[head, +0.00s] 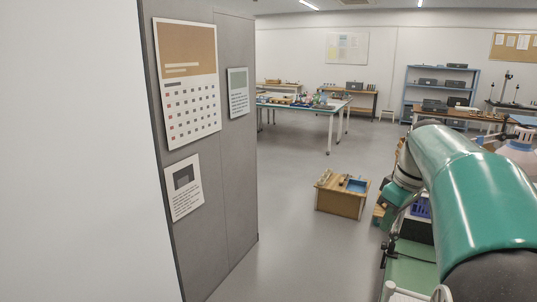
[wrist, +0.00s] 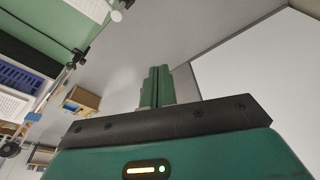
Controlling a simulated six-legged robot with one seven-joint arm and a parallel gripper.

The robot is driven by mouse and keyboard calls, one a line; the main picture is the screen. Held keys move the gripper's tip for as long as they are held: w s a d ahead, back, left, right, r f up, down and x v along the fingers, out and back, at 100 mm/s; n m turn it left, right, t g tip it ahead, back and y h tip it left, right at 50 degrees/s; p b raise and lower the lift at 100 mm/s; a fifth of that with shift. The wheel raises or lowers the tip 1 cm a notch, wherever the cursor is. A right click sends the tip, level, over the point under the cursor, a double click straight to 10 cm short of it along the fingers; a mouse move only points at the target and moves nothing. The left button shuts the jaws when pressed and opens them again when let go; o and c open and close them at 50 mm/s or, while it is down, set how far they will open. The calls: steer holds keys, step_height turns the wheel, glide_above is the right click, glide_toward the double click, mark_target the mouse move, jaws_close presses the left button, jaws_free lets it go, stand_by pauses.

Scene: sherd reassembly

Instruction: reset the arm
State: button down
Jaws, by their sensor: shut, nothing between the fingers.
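My gripper (wrist: 157,87) shows in the wrist view. Its two green fingers are side by side and shut, with nothing held between them. They point toward the grey floor and a white wall, and touch nothing that I can see. In the head view my green arm (head: 475,190) fills the right side, bent and close to the camera. The gripper itself is hidden in the head view.
A grey cabinet (head: 222,210) with posters stands close on the left, beside a white wall (head: 75,150). A wooden box (head: 340,203) with items on top stands on the floor ahead. A worktable (head: 318,110) and a blue shelf (head: 440,72) are farther back. Floor between is clear.

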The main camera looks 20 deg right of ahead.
steer(key=s+a+f+m+t+h, duration=0.1)
steer(key=s+a, duration=0.1)
steer(key=a, duration=0.6)
steer(key=s+a+f+m, duration=0.1)
steer(key=s+a, duration=0.1)
steer(key=a, duration=0.7)
steer(key=s+a+f+m+t, duration=0.2)
steer(key=s+a+f, duration=0.5)
steer(key=s+a, duration=0.2)
steer(key=shift+a, duration=0.75)
steer(key=shift+d, duration=0.2)
